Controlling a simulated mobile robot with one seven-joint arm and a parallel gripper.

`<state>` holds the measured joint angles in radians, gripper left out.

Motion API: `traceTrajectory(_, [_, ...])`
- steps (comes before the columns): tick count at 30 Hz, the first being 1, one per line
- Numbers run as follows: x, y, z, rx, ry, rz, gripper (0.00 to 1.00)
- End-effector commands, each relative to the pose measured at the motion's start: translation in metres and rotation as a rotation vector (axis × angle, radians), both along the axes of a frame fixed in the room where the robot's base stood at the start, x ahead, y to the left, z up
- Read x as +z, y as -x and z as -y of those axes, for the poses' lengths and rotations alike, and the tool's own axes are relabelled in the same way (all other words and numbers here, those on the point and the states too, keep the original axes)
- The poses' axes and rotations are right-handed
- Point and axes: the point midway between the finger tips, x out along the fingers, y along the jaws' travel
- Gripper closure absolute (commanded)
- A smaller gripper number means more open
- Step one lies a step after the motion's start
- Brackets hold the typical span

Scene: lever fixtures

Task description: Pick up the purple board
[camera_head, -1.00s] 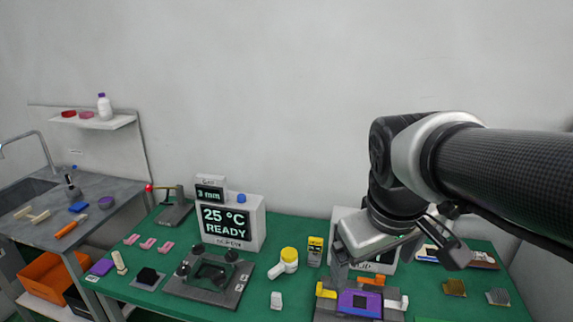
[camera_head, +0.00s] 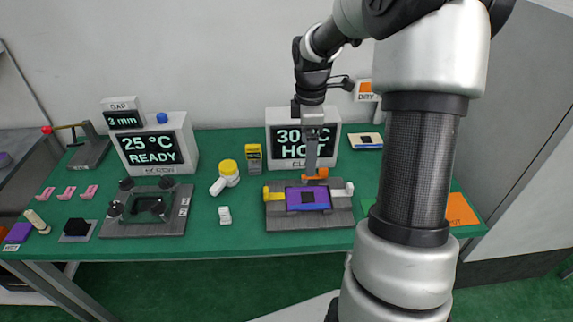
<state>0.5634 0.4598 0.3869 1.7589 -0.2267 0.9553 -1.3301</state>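The purple board (camera_head: 308,190) lies flat in a dark grey fixture (camera_head: 285,222) on the green table, with a dark square at its middle. A yellow lever (camera_head: 274,195) is at the fixture's left, a white one (camera_head: 342,192) at its right, and an orange one (camera_head: 318,177) at its back edge. My gripper (camera_head: 311,174) points straight down at the back of the fixture, beside the orange lever. Its fingers show edge-on, so I cannot tell whether they are apart, or whether they touch the lever.
Another dark fixture (camera_head: 160,226) and a "25 °C READY" display (camera_head: 150,148) are farther left.

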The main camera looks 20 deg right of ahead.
Motion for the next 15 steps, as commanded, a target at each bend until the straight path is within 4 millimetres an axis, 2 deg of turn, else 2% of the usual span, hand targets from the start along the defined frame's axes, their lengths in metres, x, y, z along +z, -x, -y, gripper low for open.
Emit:
traceTrajectory(1, [-0.009, -0.003, 0.004, 0.019, -0.012, -0.005, 0.08])
traceTrajectory(7, [-0.034, -0.005, 0.006, 0.047, -0.021, -0.01, 0.08])
traceTrajectory(15, [-0.094, -0.005, 0.005, 0.045, -0.021, -0.01, 0.08])
